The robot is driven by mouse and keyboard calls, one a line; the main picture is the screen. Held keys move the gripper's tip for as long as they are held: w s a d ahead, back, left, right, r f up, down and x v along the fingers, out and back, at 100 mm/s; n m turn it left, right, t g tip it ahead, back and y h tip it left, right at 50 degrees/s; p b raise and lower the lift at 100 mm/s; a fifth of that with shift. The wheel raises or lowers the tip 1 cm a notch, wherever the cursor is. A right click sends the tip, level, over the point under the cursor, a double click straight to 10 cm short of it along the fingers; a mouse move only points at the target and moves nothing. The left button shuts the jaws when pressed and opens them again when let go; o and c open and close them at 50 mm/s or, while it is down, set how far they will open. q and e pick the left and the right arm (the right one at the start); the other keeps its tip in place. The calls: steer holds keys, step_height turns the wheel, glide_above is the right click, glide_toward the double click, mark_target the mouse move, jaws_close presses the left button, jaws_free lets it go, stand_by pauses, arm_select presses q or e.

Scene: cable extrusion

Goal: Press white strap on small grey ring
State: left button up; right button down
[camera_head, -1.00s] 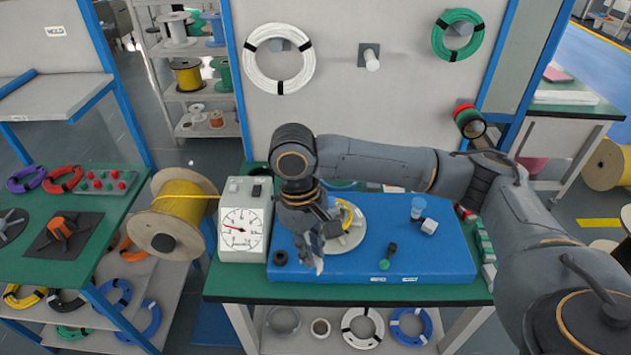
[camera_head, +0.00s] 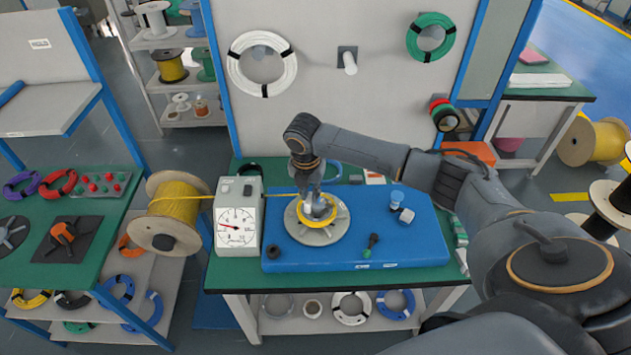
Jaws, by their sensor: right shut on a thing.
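My right gripper (camera_head: 319,209) reaches down over the round grey ring (camera_head: 300,233) on the blue board. It is shut on a small pale piece that looks like the white strap, mostly hidden by the fingers. A coil of yellow cable (camera_head: 343,216) lies on the grey ring, around the fingertips. I cannot tell whether the pale piece touches the coil or the ring. My left gripper is not in view.
The gauge box (camera_head: 237,232) stands left of the blue board (camera_head: 420,245), with the yellow spool (camera_head: 172,212) beyond it. A dark green-tipped piece (camera_head: 370,243), a small black ring (camera_head: 272,251) and a blue-topped cup (camera_head: 396,198) are on the board. The board's front right is clear.

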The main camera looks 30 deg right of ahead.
steer(key=d+n, duration=0.2)
steer(key=b, duration=0.8)
glide_above(316, 220)
step_height(316, 220, down, 9)
steer(key=shift+s+a+r, duration=0.1)
steer(key=shift+r, duration=0.1)
arm_select(q)
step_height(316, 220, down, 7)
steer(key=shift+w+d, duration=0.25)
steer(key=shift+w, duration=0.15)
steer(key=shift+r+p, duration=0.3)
steer(key=shift+p, duration=0.25)
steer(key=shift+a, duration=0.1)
arm_select(e)
steer(key=shift+f, duration=0.1)
steer(key=shift+f+b, duration=0.8)
steer(key=shift+f, duration=0.6)
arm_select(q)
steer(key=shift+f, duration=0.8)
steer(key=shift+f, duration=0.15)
arm_select(e)
steer(key=shift+f, duration=0.65)
